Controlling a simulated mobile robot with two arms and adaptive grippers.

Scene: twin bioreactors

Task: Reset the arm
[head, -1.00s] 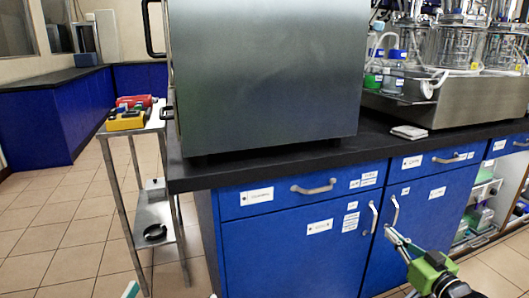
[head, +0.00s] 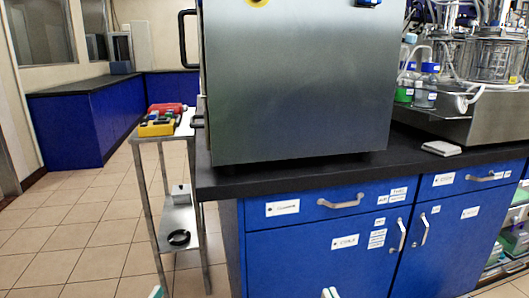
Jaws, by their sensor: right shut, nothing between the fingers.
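My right gripper (head: 330,293) shows only as pale fingertips with a green edge at the bottom edge of the head view. The tips are close together, shut and empty, in front of the blue cabinet doors (head: 318,258). Its arm is out of the frame. A small white and teal tip of my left gripper (head: 157,292) shows at the bottom edge, near the foot of the steel cart. The rest of it is cut off, so its opening is hidden.
A large steel box (head: 295,85) stands on the black bench top (head: 270,177). Glass bioreactors (head: 500,55) and bottles (head: 425,85) are at the right. A steel cart (head: 163,137) carries yellow and red cases (head: 160,122). Tiled floor (head: 70,235) is open at the left.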

